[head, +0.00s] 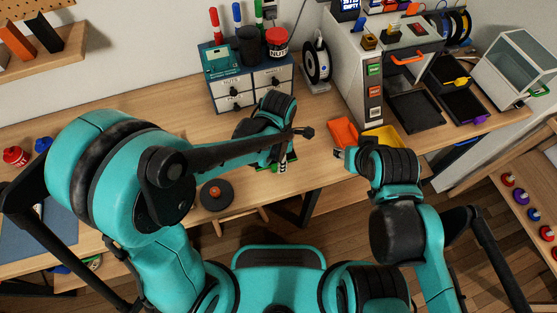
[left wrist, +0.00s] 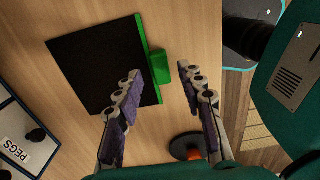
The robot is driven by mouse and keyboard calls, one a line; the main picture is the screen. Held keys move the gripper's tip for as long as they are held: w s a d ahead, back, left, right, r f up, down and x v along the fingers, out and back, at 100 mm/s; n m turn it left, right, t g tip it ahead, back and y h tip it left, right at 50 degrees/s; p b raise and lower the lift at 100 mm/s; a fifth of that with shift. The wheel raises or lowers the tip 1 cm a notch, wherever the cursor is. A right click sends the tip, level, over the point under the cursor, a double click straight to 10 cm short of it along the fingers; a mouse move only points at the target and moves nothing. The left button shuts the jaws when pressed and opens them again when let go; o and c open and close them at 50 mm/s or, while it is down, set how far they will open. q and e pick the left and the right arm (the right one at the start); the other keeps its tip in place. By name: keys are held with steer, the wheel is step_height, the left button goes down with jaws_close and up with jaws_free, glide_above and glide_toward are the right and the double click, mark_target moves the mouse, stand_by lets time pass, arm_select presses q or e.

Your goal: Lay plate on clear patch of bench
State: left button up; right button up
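The plate (left wrist: 97,66) is a black square with a green edge and a green tab (left wrist: 160,67). In the left wrist view it appears to lie flat on the bench (left wrist: 75,17). My left gripper (left wrist: 158,82) is open and empty, its fingers spread near the plate's green edge, with the tab between and just beyond the fingertips. In the head view the left gripper (head: 283,160) is over the bench's front part, and my left arm hides the plate. My right gripper (head: 340,153) is near the front edge by the orange tray; its fingers are too small to read.
A drawer unit (head: 250,89) with pots on top stands behind. A black disc with an orange knob (head: 216,193) sits near the front edge. Orange (head: 344,133) and yellow (head: 383,138) trays lie right, before the printer (head: 360,75). Bare bench shows left of the drawers.

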arm_select(q)
step_height(320, 180, up, 10)
steer(key=p, duration=0.3)
steer(key=s+a+r+m+t, duration=0.2)
steer(key=a+r+m+t, duration=0.1)
steer(key=a+m, duration=0.6)
steer(key=s+a+r+m+t, duration=0.3)
steer(key=a+m, duration=0.5)
steer(key=m, duration=0.4)
steer(key=shift+s+a+r+m+t, duration=0.15)
steer(key=shift+a+r+m+t, duration=0.2)
steer(key=shift+r+t, duration=0.25)
steer(key=shift+f, duration=0.1)
